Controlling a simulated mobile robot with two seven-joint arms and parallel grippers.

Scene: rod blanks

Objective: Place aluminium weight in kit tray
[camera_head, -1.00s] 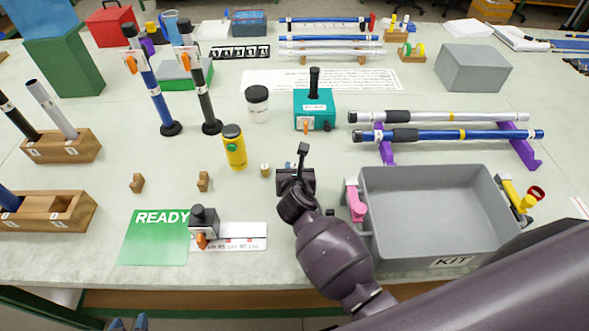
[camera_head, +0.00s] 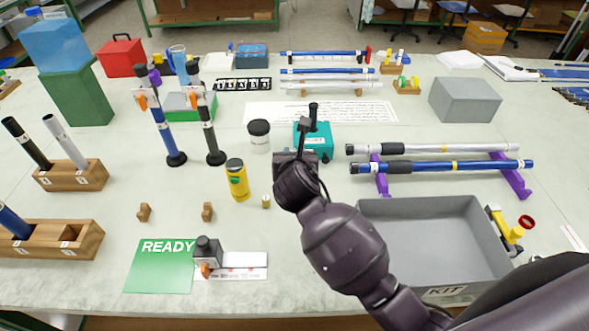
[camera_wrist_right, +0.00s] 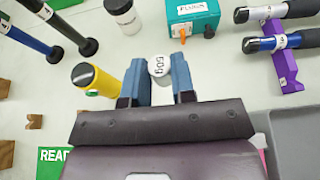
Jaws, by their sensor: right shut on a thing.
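My right gripper (camera_wrist_right: 160,82) has its two blue fingers on either side of a small grey weight (camera_wrist_right: 158,68) marked "50g" and is shut on it. In the head view my right gripper (camera_head: 297,162) is in front of the teal box, and the weight is hidden by it. The grey kit tray (camera_head: 447,291), labelled KIT, is at the right front, and its visible floor is bare. My right arm covers part of its near side. A small brass-coloured weight (camera_head: 265,201) stands on the table left of my right gripper. My left gripper is not in view.
A teal box (camera_head: 318,140) stands behind my right gripper. A yellow bottle (camera_head: 237,182) and a white jar with a black lid (camera_head: 259,137) are to its left. Silver and blue rods (camera_head: 440,166) lie on purple stands behind the tray. A green READY mat (camera_head: 160,268) is at the front left.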

